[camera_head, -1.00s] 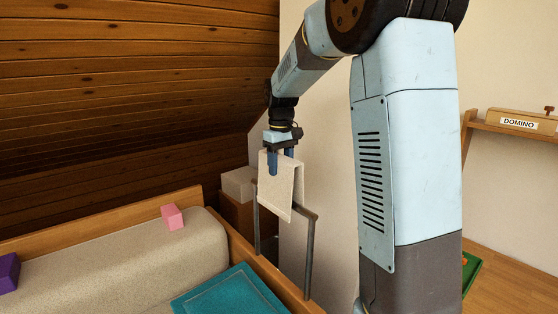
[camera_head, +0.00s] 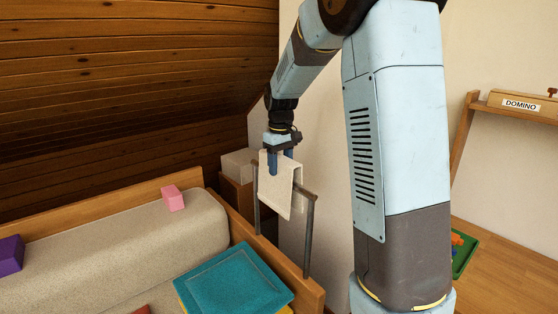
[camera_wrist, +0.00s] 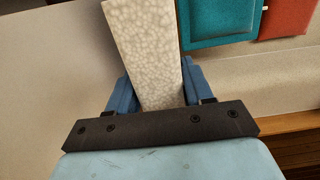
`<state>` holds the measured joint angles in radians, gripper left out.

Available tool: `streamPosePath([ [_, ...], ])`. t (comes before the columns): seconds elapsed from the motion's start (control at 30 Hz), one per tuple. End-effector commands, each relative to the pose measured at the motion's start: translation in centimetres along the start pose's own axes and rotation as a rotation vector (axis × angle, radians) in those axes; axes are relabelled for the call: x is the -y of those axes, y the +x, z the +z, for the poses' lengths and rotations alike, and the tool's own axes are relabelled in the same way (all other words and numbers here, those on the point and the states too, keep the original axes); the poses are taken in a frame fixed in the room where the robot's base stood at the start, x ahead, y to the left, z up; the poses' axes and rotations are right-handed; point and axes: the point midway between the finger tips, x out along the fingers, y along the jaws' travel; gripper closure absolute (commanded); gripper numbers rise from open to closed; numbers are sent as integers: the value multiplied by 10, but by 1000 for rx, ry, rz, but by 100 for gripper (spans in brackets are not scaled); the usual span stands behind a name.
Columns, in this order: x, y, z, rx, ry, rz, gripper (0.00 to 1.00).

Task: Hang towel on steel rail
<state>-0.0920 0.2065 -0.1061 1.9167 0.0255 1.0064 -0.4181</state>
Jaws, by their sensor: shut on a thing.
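A beige towel (camera_head: 272,188) hangs folded from my gripper (camera_head: 280,165), with two flaps pointing down. My gripper is shut on its upper part; in the wrist view the pale towel (camera_wrist: 148,55) lies between the two blue fingers. The dark grey steel rail (camera_head: 309,193) stands on two posts at the end of the bed-like wooden frame. The towel is at the rail's middle and hides that stretch. One flap hangs in front and part of another shows behind at right. I cannot tell whether the fold touches the bar.
A padded beige surface (camera_head: 110,245) in a wooden frame carries a pink block (camera_head: 172,198) and a purple block (camera_head: 10,254). A teal flat item (camera_head: 235,280) lies near the rail. Boxes (camera_head: 238,165) stand behind the rail, close to the wall.

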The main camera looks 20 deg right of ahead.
Motion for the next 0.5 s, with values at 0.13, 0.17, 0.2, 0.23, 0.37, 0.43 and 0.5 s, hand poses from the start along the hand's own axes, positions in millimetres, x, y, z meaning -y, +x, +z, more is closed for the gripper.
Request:
streamPosePath([
  [0.13,0,10,0,2,0,-1,98],
  [0.17,0,12,0,2,0,-1,98],
  [0.2,0,15,0,2,0,-1,98],
  [0.23,0,17,0,2,0,-1,98],
  [0.37,0,25,0,2,0,-1,98],
  [0.43,0,29,0,1,0,0,98],
  [0.5,0,34,0,0,0,0,98],
])
